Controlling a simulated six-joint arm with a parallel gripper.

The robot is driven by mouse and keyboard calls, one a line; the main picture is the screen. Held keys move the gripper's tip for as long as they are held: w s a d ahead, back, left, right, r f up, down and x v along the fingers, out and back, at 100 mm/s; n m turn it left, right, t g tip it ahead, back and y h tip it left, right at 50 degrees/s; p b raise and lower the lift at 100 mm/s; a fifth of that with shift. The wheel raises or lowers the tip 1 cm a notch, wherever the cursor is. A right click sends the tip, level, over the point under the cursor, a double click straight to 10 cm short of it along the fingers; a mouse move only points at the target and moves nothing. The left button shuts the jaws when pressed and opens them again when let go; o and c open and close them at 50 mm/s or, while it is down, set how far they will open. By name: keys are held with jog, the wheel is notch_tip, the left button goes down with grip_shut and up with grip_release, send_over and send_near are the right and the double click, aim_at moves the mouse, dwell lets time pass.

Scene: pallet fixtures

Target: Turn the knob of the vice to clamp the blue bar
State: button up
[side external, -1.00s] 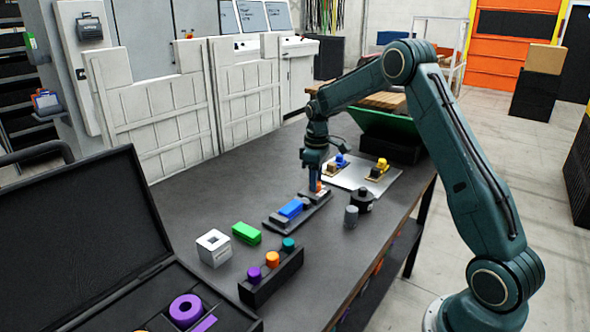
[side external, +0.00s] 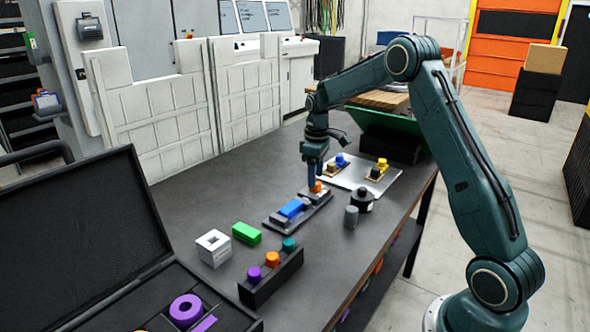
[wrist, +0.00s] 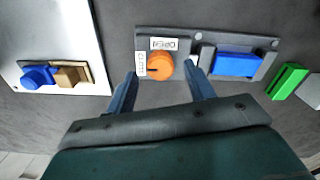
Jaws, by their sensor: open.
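The dark grey vice (side external: 272,222) lies on the table, with the blue bar (side external: 292,208) lying in it. In the wrist view the blue bar (wrist: 236,65) sits in the vice's slot at the right of its plate (wrist: 206,41). The orange knob (wrist: 159,66) is at the left end of the plate, with white labels above and beside it. It also shows in the side view (side external: 316,187) under my gripper (side external: 315,181). In the wrist view my gripper (wrist: 161,82) is open, its blue fingers on either side of the knob with gaps. Contact is not visible.
A light plate (side external: 362,183) with blue and yellow clamp pieces (side external: 378,169) lies behind. A grey cylinder (side external: 351,216) and a dark round part (side external: 363,201) stand right of the vice. A green block (side external: 246,233), a white cube (side external: 213,248) and a black rack (side external: 271,281) of coloured knobs stand in front.

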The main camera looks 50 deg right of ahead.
notch_tip(320, 180, up, 12)
dwell(0.5)
dwell(0.3)
jog(key=s+a+r+m+t, duration=0.25)
jog(key=s+a+r, duration=0.65)
jog(key=s+a, duration=0.45)
jog(key=s+a+f+t, duration=0.1)
jog(key=s+a, duration=0.3)
jog(key=s, duration=0.4)
jog(key=s+a+f+t, duration=0.2)
jog(key=s+a+f, duration=0.2)
jog(key=s, duration=0.4)
jog(key=shift+s+f+m, duration=0.2)
jog(key=shift+s+m, duration=0.05)
jog(key=shift+m, duration=0.1)
